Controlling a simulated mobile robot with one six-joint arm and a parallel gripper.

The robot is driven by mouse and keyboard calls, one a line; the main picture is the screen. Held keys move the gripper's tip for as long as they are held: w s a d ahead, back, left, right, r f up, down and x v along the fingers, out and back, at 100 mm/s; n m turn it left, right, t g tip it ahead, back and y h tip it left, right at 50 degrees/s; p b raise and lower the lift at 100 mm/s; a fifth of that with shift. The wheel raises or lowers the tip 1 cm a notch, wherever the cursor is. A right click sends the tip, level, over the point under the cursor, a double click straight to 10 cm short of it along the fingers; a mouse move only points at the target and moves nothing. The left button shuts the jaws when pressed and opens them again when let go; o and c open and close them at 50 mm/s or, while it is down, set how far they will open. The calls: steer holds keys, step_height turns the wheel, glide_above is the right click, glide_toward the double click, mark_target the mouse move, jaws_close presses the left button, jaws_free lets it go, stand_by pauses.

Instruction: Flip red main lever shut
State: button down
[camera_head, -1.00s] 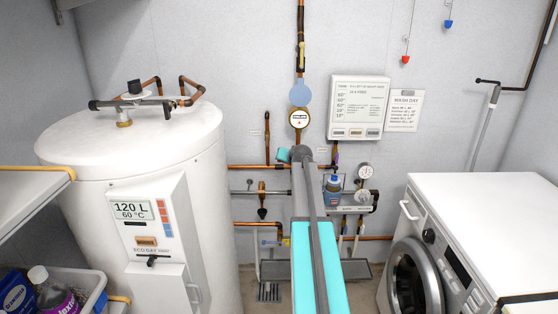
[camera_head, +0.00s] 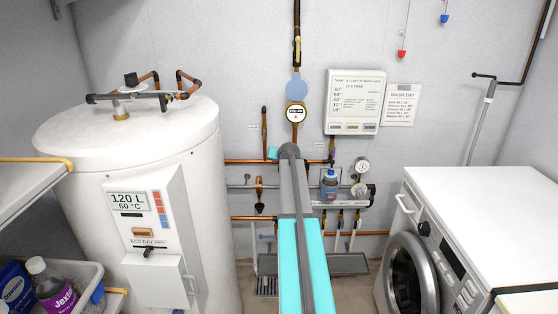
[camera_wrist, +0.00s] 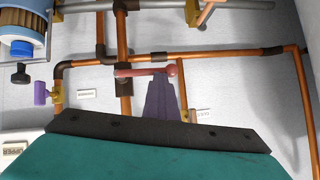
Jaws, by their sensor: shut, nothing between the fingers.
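The red main lever (camera_wrist: 145,72) shows in the wrist view. It lies horizontally across a vertical copper pipe, with its rounded knob end at the right. My gripper (camera_wrist: 160,84) is shut and empty. Its fingertips overlap the lever just left of the knob; I cannot tell whether they touch it. In the camera_head view, my own arm hides the gripper, and I cannot make out the red lever there.
Copper pipes (camera_wrist: 220,52) run around the lever. A smaller purple-handled valve (camera_wrist: 40,93) is at the left. In the camera_head view, a white boiler (camera_head: 120,150) stands left and a washing machine (camera_head: 470,230) right.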

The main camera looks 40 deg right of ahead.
steer(key=shift+s+d, duration=0.1)
steer(key=shift+r, duration=0.1)
steer(key=s+a+r, duration=0.6)
steer(key=r, duration=0.3)
steer(key=shift+s+a, duration=0.2)
steer(key=shift+a, duration=0.05)
stand_by(0.6)
steer(key=shift+r, duration=0.1)
stand_by(0.4)
